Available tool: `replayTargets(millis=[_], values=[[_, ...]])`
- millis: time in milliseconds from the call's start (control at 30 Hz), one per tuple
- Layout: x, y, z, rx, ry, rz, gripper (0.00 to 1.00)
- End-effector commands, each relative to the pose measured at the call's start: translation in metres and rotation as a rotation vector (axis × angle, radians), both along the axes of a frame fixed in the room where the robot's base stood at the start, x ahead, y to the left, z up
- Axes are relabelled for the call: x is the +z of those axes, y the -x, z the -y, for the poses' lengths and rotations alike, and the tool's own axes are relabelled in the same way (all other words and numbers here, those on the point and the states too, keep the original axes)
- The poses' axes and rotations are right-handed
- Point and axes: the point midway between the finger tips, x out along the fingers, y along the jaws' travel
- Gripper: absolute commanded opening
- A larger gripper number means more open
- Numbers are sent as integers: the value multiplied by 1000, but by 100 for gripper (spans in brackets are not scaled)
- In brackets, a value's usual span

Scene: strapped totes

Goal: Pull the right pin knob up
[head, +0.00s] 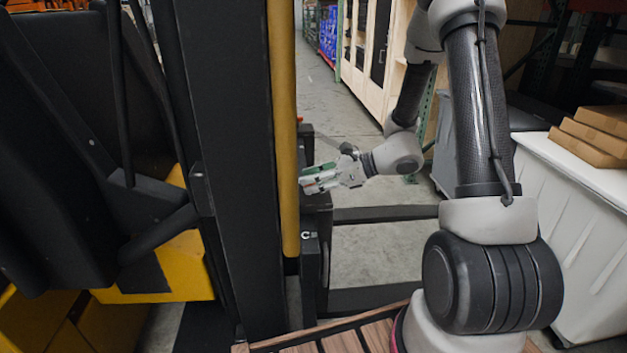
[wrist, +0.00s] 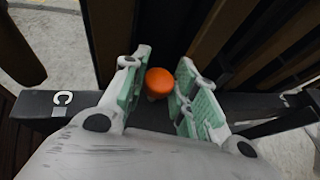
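An orange round pin knob (wrist: 160,82) shows in the wrist view between the two fingertips of my gripper (wrist: 160,90). The green-padded fingers are apart, one on each side of the knob, with a clear gap to the right finger. The left finger is very close to the knob; I cannot tell whether they touch. The knob's lower part is mostly hidden. In the head view my gripper (head: 318,180) is beside the yellow mast post, and this knob cannot be made out there.
The black fork carriage bar (wrist: 45,104) carries a white "C" mark. A yellow post (head: 284,120) and black mast (head: 232,150) stand left of my gripper. A white tote (head: 585,190) stands at right.

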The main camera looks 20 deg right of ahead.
Motion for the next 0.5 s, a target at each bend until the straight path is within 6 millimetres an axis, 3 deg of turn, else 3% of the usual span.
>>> replayTargets(millis=[100, 267, 500], values=[[0, 0, 0, 0, 0, 0, 0], [3, 0, 0, -1, 1, 1, 0], [27, 0, 0, 0, 1, 2, 0]])
